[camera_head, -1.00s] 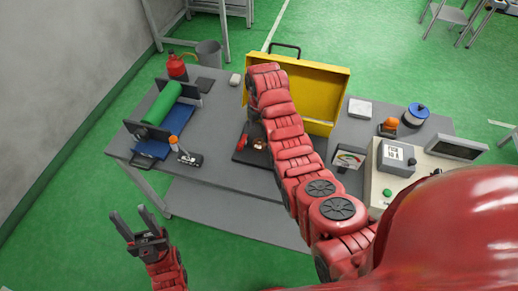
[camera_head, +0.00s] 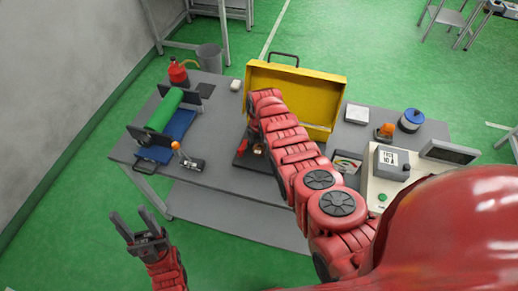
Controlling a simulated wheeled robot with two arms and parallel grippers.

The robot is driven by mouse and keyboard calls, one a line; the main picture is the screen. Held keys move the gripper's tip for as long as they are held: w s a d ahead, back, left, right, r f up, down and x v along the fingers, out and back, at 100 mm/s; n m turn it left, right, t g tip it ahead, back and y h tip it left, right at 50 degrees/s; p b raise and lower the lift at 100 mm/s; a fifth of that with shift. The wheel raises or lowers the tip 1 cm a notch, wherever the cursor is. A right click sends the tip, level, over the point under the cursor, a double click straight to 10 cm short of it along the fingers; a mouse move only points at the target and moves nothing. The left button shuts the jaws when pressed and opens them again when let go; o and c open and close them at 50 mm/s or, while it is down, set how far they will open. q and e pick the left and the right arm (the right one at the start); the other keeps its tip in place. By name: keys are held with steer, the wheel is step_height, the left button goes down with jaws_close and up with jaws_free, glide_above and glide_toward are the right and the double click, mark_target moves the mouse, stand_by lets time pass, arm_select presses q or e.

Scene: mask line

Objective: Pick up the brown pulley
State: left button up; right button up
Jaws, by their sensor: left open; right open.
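A small brown, coppery round part (camera_head: 258,149), perhaps the brown pulley, shows partly beside my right arm, on a dark flat tray (camera_head: 246,160) at the middle of the table. My arm covers much of the tray. My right arm reaches over the table from the right; its gripper is hidden beneath the arm, so I cannot see its fingers or its distance to the part. My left gripper (camera_head: 136,224) is open and empty, off the table's front left, over the green floor.
The grey table (camera_head: 215,125) holds an open yellow case (camera_head: 310,95) behind my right arm. A green roller (camera_head: 165,109) stands on the left, with a small lever device (camera_head: 188,160) beside it. A grey meter box (camera_head: 390,162) and blue spool (camera_head: 411,120) are on the right.

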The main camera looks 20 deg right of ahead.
steer(key=shift+c, duration=0.2)
steer(key=c, duration=1.4)
steer(key=shift+c, duration=0.2)
steer(key=shift+r, duration=0.15)
